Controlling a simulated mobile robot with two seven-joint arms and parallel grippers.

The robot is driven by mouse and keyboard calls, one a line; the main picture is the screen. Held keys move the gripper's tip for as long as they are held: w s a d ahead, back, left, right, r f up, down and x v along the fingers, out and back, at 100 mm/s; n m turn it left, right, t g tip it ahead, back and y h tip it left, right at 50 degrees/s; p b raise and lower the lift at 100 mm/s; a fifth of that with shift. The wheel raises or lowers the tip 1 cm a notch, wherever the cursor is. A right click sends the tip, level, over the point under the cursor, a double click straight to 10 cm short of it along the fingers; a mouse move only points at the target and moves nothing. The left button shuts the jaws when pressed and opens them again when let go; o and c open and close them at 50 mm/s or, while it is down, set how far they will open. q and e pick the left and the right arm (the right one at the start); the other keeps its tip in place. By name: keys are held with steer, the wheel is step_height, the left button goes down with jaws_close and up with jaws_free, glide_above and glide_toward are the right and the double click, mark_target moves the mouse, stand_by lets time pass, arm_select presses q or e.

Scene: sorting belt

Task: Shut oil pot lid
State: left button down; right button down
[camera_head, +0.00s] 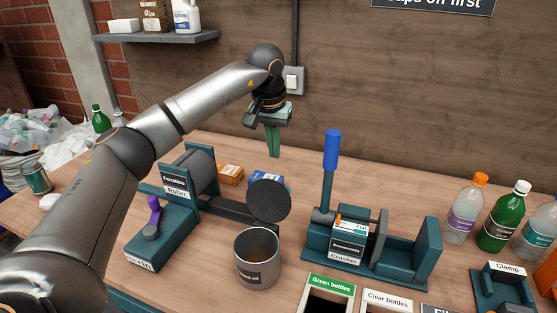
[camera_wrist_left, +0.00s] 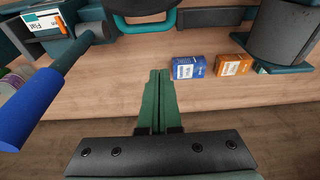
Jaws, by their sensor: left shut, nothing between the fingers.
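The oil pot (camera_head: 258,262) is a grey metal cup with a dark label, standing on the bench near the front middle. Its round dark lid (camera_head: 269,201) stands open, tilted up at the pot's back edge. My left gripper (camera_head: 273,154) is above the back of the bench, behind and above the lid and apart from it. Its green fingers point down, are shut together and hold nothing. They also show in the left wrist view (camera_wrist_left: 157,82), where a dark rounded shape with a teal bar is cut off at the top edge. My right gripper is out of view.
The roller (camera_head: 176,195) stands left of the pot, the crusher (camera_head: 365,255) with its upright blue lever (camera_head: 332,150) to the right. An orange box (camera_head: 230,174) and a blue box (camera_head: 266,180) lie behind the lid. Bottles (camera_head: 466,208) stand far right.

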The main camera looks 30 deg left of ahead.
mark_target(272, 197)
arm_select(q)
step_height(272, 197, down, 7)
steer(key=s+p, duration=0.1)
steer(key=s, duration=0.1)
steer(key=shift+d, duration=0.15)
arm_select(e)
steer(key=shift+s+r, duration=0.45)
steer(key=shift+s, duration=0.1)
arm_select(q)
steer(key=shift+f, duration=0.1)
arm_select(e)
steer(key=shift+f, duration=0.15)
